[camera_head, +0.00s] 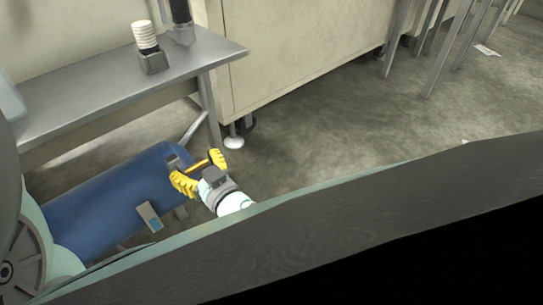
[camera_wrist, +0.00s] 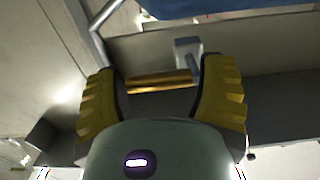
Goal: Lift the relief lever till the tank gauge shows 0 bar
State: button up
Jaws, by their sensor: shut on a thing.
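The blue tank (camera_head: 105,205) lies on its side on the floor under the bench. The brass-coloured relief lever (camera_head: 198,165) is by its right end. My gripper (camera_head: 203,171) has yellow ribbed fingers and is shut on the lever, one finger at each end of the bar. In the wrist view the lever (camera_wrist: 160,83) spans most of the gap between the fingers (camera_wrist: 160,72), beside a grey block and stem (camera_wrist: 188,48). A small grey plate with a blue face (camera_head: 151,217) on the tank's front may be the gauge. Its reading is too small to tell.
A grey metal bench (camera_head: 105,85) stands above the tank, its leg (camera_head: 209,110) close behind my gripper. A white ribbed object in a dark holder (camera_head: 151,58) stands on it. A pale cabinet (camera_head: 300,45) is behind.

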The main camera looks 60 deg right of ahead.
aim_at(182, 172)
jog(key=shift+c, duration=0.9)
jog(key=shift+r, duration=0.15)
jog(key=r+n+p, duration=0.1)
jog(key=n+p, duration=0.2)
jog(key=shift+r, duration=0.1)
jog(key=n, duration=0.2)
jog(key=n+p, duration=0.1)
jog(key=a+r+n+p, duration=0.1)
jog(key=n, duration=0.1)
jog(key=shift+w+n, duration=0.15)
jog(key=shift+n, duration=0.15)
jog(key=n, duration=0.3)
jog(key=shift+a+r+n, duration=0.3)
jog(key=shift+r, duration=0.1)
jog(key=n, duration=0.2)
jog(key=a+n, duration=0.1)
jog(key=n, duration=0.2)
jog(key=shift+w+a+r, duration=0.1)
jog(key=shift+w+a, duration=0.05)
jog(key=shift+w, duration=0.05)
jog(key=shift+n, duration=0.3)
jog(key=o, duration=1.1)
jog(key=shift+w+a, duration=0.1)
jog(key=shift+a, duration=0.05)
jog(key=shift+o, duration=0.2)
